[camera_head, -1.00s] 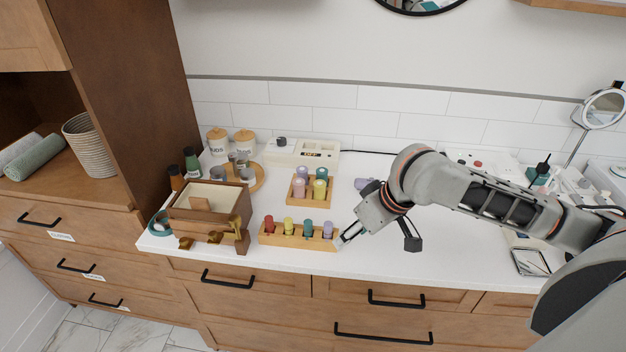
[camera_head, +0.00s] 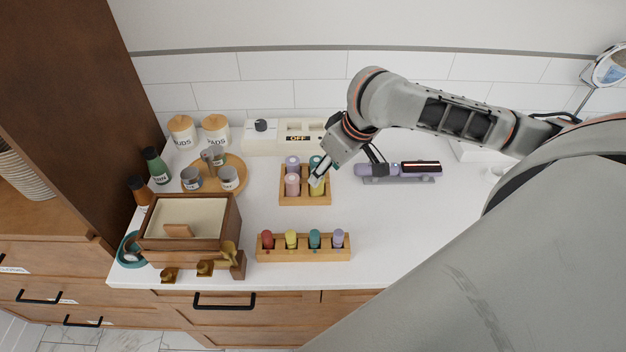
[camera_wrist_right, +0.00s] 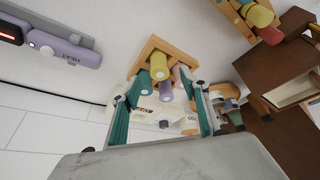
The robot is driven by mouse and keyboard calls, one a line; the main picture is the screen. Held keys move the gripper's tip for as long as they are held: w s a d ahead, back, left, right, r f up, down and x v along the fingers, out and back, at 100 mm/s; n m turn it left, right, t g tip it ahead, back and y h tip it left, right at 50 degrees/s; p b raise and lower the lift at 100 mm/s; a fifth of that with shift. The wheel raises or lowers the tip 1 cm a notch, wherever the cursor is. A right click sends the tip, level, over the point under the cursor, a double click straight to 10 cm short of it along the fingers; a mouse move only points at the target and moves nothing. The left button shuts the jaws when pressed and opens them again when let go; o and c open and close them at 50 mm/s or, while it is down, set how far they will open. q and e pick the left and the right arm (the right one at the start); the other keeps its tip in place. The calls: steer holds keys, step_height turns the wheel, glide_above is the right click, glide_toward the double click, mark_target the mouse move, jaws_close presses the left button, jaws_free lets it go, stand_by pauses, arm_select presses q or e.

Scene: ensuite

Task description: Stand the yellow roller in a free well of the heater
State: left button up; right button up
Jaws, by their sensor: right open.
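The large yellow roller (camera_head: 317,189) stands in the front right place of a square wooden holder (camera_head: 306,200), with pink, lilac and teal rollers. My right gripper (camera_head: 318,171) is open above the holder's right side and partly covers the yellow and teal rollers. In the right wrist view the open fingers (camera_wrist_right: 162,112) point toward the group, and the yellow roller (camera_wrist_right: 158,65) shows beyond their tips, apart from them. The white heater (camera_head: 262,140) stands against the back wall with a dark knob, an OFF display and wells on top. My left gripper is not in view.
A wooden rack (camera_head: 303,255) in front holds red, yellow, teal and lilac pieces. A wooden box (camera_head: 186,243) and a round tray (camera_head: 232,163) with cups stand left. A purple styling tool (camera_head: 398,169) lies right. The front right counter is clear.

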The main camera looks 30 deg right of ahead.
mark_target(318, 192)
steer(key=x, duration=0.3)
steer(key=w+x, duration=0.1)
steer(key=x, duration=0.2)
steer(key=shift+w, duration=0.1)
steer(key=c, duration=1.2)
